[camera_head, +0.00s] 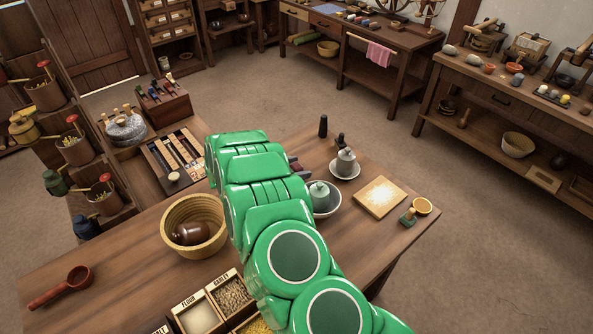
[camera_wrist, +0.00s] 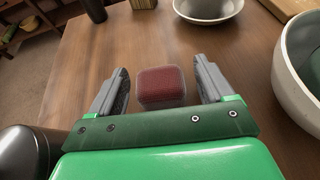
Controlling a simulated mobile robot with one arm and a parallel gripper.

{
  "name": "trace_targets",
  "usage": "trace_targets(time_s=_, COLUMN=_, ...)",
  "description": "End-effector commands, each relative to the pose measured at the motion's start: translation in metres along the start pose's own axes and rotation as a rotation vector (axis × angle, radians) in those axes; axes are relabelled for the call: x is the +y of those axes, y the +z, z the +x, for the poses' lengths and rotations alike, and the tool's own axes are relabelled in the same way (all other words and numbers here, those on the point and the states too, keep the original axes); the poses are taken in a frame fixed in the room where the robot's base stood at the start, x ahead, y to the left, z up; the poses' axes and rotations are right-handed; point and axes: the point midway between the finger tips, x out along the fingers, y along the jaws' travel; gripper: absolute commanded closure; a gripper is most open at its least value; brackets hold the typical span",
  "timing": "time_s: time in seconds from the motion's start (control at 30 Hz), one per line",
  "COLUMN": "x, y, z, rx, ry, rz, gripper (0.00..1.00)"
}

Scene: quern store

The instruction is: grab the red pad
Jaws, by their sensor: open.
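The red pad (camera_wrist: 161,84) is a small dark-red block with rounded edges and a paler lower part. In the wrist view it sits on the wooden table between the two fingers of my gripper (camera_wrist: 160,90), with gaps on both sides. My gripper is open and empty, pointing at the table. In the head view my green arm covers most of the gripper. A small dark-red patch (camera_head: 296,166) beside the arm may be the pad, but I cannot be sure.
A wooden board (camera_head: 379,197) lies further right. A woven basket (camera_head: 194,227) is left. A white bowl (camera_wrist: 290,70) stands close right in the wrist view.

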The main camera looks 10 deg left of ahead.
Motion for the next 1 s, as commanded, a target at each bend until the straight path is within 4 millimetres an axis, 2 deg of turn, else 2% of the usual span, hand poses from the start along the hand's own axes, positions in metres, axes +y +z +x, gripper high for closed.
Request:
trace_targets(time_s=0.27, x=0.0000, y=-0.0001, z=0.0010, rx=0.000, ry=0.000, rz=0.000, gripper=0.19)
trace_targets(time_s=0.63, x=-0.0001, y=-0.0002, z=0.0008, rx=0.001, ry=0.000, rz=0.000, gripper=0.74)
trace_targets(time_s=1.0, x=0.0005, y=0.0050, z=-0.0018, rx=0.002, ry=0.001, rz=0.000, gripper=0.75)
